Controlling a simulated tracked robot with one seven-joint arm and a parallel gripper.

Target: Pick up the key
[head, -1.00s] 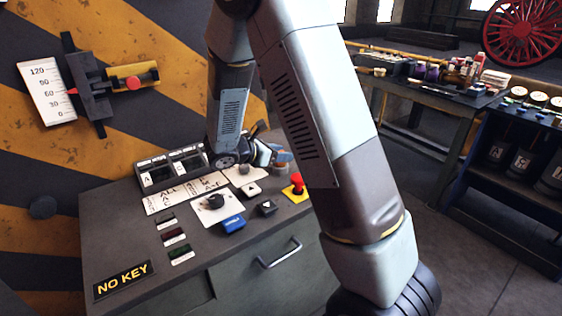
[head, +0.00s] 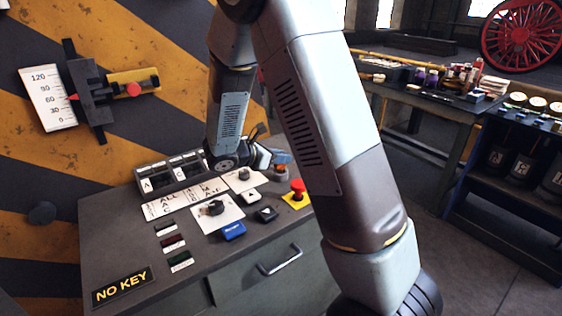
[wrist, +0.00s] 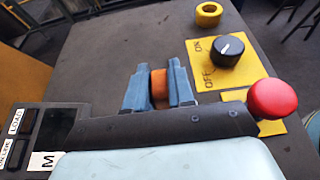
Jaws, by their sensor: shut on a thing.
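My gripper (wrist: 159,88) has blue fingers, and they are closed on an orange piece (wrist: 159,86). This piece appears to be the key, but only a short upright part of it shows between the fingers. In the head view my gripper (head: 280,160) is low over the back right of the grey control desk (head: 120,225). The fingers and the orange piece are small there. I cannot tell whether the piece still touches the desk.
A red mushroom button (wrist: 272,98) and a black ON/OFF knob (wrist: 228,50) stand right of my gripper in the wrist view. The desk carries a NO KEY sign (head: 122,286) and a blue button (head: 232,231). A striped wall (head: 150,60) stands behind.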

